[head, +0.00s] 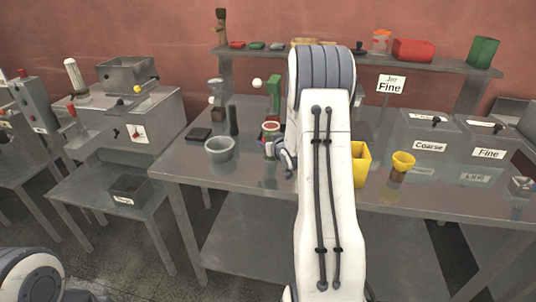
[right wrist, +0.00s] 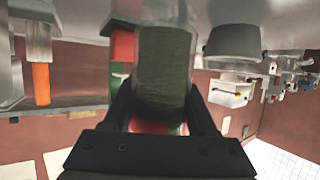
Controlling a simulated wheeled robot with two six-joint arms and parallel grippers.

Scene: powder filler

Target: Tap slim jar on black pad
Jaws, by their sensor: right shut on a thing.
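My right gripper (right wrist: 160,98) is shut on a slim clear jar (right wrist: 163,62) with dark green contents, seen between its two black fingers in the right wrist view. In the head view the right arm crosses the middle, and the right gripper (head: 268,148) is partly hidden behind it. The jar (head: 271,128) shows there with a reddish top, just above the gripper. A flat black pad (head: 198,134) lies on the table to the left of the jar, apart from it. My left gripper is out of view.
A grey bowl (head: 219,150) and an upright dark cylinder (head: 233,121) stand between pad and gripper. Coarse (head: 430,128) and Fine (head: 487,135) bins are farther right. A shelf (head: 250,51) runs behind.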

